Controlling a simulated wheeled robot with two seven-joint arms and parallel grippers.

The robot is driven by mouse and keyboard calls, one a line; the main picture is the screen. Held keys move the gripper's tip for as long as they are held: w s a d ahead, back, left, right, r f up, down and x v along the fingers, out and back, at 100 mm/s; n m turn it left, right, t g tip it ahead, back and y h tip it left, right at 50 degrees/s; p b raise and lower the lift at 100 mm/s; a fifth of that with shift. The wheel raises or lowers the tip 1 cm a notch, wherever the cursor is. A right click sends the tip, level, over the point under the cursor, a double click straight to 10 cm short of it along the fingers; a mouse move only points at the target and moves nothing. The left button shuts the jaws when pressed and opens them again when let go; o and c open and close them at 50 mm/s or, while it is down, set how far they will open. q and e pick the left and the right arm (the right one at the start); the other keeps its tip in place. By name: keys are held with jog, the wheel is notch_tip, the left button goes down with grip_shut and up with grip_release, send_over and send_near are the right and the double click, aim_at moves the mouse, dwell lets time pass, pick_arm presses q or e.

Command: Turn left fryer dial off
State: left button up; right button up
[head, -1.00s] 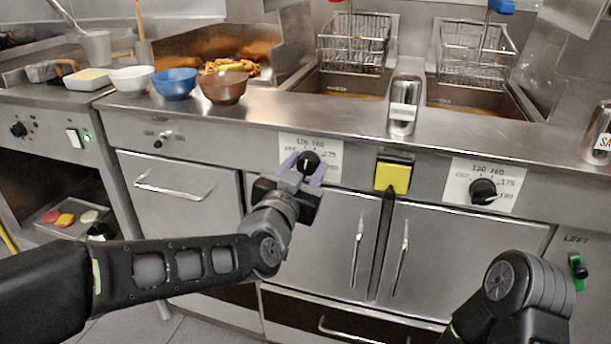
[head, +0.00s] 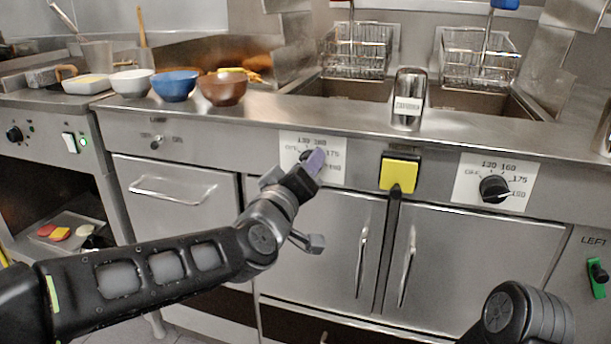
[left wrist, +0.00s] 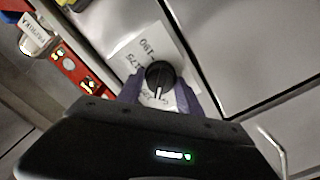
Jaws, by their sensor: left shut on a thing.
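The left fryer dial (head: 305,156) is a black round knob on a white label plate with temperature marks, on the steel front panel. My left gripper (head: 315,161) has its purple fingers at this dial and hides much of it in the head view. The left wrist view shows the dial (left wrist: 160,74) between the two purple fingers (left wrist: 159,93), gripped. Its white pointer line faces the bottom of that picture, towards partly covered print; the exact setting cannot be read. My right forearm shows at the lower right; its gripper is out of view.
A second dial (head: 494,189) sits on a similar plate to the right. A yellow square panel (head: 398,174) lies between them, above cabinet doors with bar handles (head: 362,262). Bowls (head: 222,89) stand on the counter edge above; fry baskets (head: 357,50) hang behind.

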pick_arm(q)
jog(key=shift+f+n+b, duration=0.1)
jog(key=shift+n+b, duration=0.7)
jog(key=shift+n, duration=0.9)
jog(key=o, duration=1.3)
jog(key=shift+o, duration=0.2)
jog(key=p+v, duration=0.1)
jog(key=v, duration=0.6)
jog(key=shift+s+a, duration=0.15)
jog(key=shift+s, duration=0.2)
